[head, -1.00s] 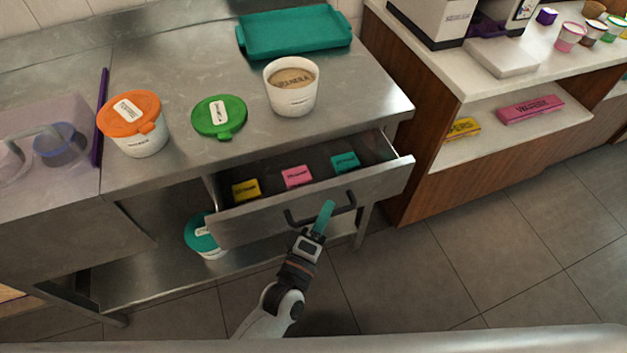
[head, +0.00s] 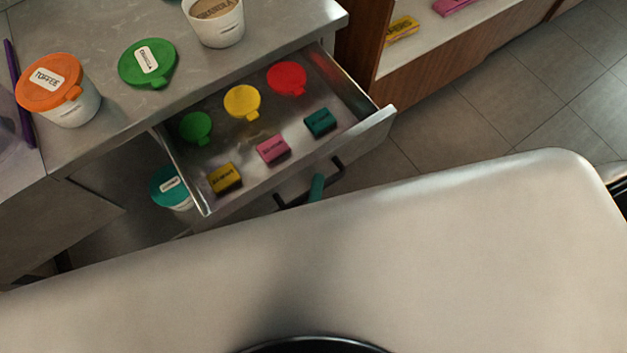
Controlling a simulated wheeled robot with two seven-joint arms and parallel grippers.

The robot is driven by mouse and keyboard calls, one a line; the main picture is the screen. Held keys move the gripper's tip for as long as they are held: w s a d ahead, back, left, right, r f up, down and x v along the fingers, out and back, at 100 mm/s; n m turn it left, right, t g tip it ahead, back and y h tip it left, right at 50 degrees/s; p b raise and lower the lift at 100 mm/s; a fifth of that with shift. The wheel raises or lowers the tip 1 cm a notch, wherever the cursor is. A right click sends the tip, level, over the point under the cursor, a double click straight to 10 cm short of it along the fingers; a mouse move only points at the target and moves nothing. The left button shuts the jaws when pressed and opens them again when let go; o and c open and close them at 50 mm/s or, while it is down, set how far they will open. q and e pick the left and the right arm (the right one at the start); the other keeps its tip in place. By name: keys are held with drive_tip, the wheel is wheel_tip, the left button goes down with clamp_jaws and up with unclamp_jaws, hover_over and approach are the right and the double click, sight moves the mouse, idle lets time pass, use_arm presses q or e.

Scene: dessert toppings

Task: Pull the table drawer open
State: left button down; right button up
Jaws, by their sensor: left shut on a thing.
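The table drawer (head: 368,143) is well open below the steel table top (head: 105,139). Its dark bar handle (head: 339,168) is on the front panel. Inside lie green (head: 196,127), yellow (head: 242,102) and red (head: 287,78) lids at the back, with yellow (head: 225,178), pink (head: 273,149) and teal (head: 320,122) boxes nearer the front. My left gripper (head: 317,187) shows only a teal fingertip at the handle. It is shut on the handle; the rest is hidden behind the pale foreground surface. My right gripper is not in view.
On the table stand an orange-lidded toffee tub (head: 62,90), a green lid (head: 148,62) and an open granola tub (head: 215,22). A teal-lidded tub (head: 170,187) is on the shelf below. A wooden shelf unit (head: 365,50) stands to the right, with clear floor before it.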

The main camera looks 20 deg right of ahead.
use_arm(q)
drive_tip(key=c, duration=1.5)
unclamp_jaws()
drive_tip(key=shift+o, duration=0.2)
drive_tip(key=b+v, duration=0.2)
drive_tip(key=v, duration=1)
drive_tip(key=shift+a+f, duration=0.1)
drive_tip(key=shift+f, duration=0.05)
